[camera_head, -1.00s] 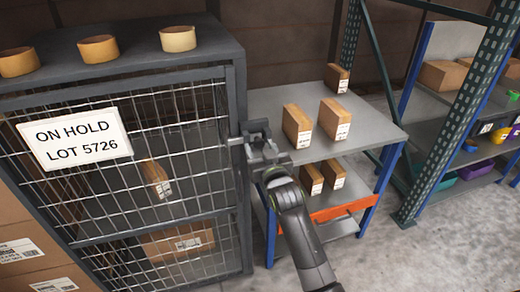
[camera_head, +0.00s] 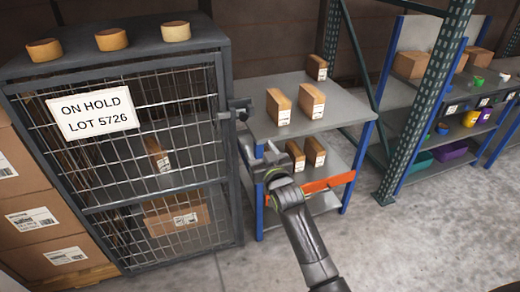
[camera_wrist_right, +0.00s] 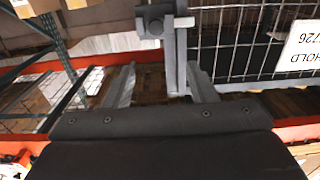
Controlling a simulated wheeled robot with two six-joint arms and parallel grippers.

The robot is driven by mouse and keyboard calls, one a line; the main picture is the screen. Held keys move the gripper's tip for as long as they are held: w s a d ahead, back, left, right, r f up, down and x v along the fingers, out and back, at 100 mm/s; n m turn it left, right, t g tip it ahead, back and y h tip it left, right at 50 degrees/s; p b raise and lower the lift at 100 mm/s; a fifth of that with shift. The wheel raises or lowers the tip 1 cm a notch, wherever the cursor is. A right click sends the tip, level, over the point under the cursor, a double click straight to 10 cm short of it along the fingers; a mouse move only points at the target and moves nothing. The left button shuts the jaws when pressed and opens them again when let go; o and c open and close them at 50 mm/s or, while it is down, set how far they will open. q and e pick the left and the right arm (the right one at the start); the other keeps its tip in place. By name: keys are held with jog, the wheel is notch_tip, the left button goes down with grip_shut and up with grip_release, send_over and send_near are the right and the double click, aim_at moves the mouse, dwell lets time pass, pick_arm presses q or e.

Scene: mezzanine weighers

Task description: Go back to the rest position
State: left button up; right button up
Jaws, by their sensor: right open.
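My right gripper (camera_head: 268,154) is open and empty in the camera_head view. It is in front of the small shelf cart, below and to the right of the latch (camera_head: 240,108) on the mesh cage door (camera_head: 110,205). In the right wrist view its two fingers (camera_wrist_right: 163,88) stand apart, and the latch (camera_wrist_right: 168,40) shows beyond and between them. The latch looks clear of the fingers. The cage door looks shut and carries a white sign (camera_head: 94,113) reading "ON HOLD LOT 5726". My left gripper is not in view.
Boxes stand on the cart (camera_head: 258,125), right of the cage. Three tan rolls (camera_head: 112,40) sit on the cage top. Stacked cartons (camera_head: 35,222) are at left. A green rack post (camera_head: 425,110) and shelves with bins are at right. The floor (camera_head: 430,230) at front right is clear.

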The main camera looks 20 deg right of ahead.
jog(key=s+d+f+g, duration=0.2)
jog(key=f, duration=0.8)
jog(key=s+d+f+g, duration=0.1)
jog(key=s+f+g, duration=0.15)
jog(key=f, duration=0.65)
jog(key=s+d+f+g+h, duration=0.1)
jog(key=s+d+f+g, duration=0.1)
jog(key=s+f, duration=0.7)
jog(key=s+d+f+g, duration=0.2)
jog(key=s+f, duration=0.5)
jog(key=f, duration=0.4)
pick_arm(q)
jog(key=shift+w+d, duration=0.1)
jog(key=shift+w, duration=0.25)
pick_arm(e)
jog(key=s+d+f+g, duration=0.1)
jog(key=s+f, duration=0.4)
jog(key=s, duration=0.8)
jog(key=s+d+f+g, duration=0.2)
jog(key=s+f+g, duration=0.2)
jog(key=s, duration=0.8)
jog(key=s+d+f+m+g+h, duration=0.1)
jog(key=s+f+g, duration=0.2)
jog(key=s+f, duration=0.4)
jog(key=s, duration=0.6)
jog(key=shift+s+d+f, duration=0.3)
jog(key=shift+s, duration=0.05)
